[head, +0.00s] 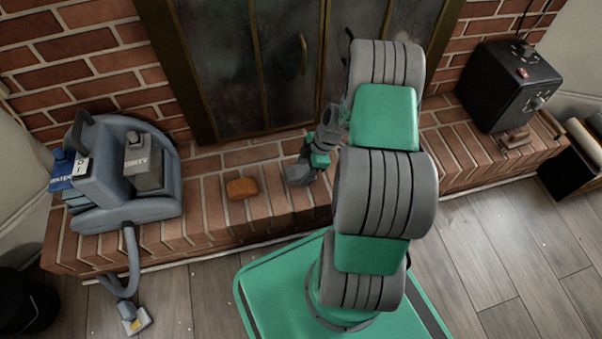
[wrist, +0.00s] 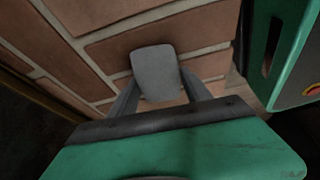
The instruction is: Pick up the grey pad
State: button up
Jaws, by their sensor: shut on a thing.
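The grey pad (wrist: 155,68) is a small, flat, rounded block in the wrist view. It lies between the two fingers of my gripper (wrist: 160,90), which is shut on it. The brick hearth fills the picture behind it; I cannot tell whether the pad touches the bricks. In the head view my gripper (head: 300,174) is low over the hearth, in front of the fireplace doors. There the pad cannot be told apart from the grey gripper parts.
An orange-brown block (head: 242,188) lies on the brick hearth (head: 215,205) left of my gripper. A blue-grey cleaning machine (head: 140,207) with a hose stands further left. A black box with knobs (head: 505,85) stands at the right. Glass fireplace doors (head: 225,65) rise behind.

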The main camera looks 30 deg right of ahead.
aim_at(299, 171)
jog(key=shift+r, duration=0.1)
jog(key=shift+r+p, duration=0.35)
notch_tip(299, 171, up, 3)
jog(key=shift+f+p, duration=0.1)
jog(key=shift+p, duration=0.9)
jog(key=s+d+r+p, duration=0.6)
jog(key=s+r, duration=0.3)
jog(key=s, duration=0.3)
jog(key=shift+d+r, duration=0.15)
jog(key=shift+d, duration=0.5)
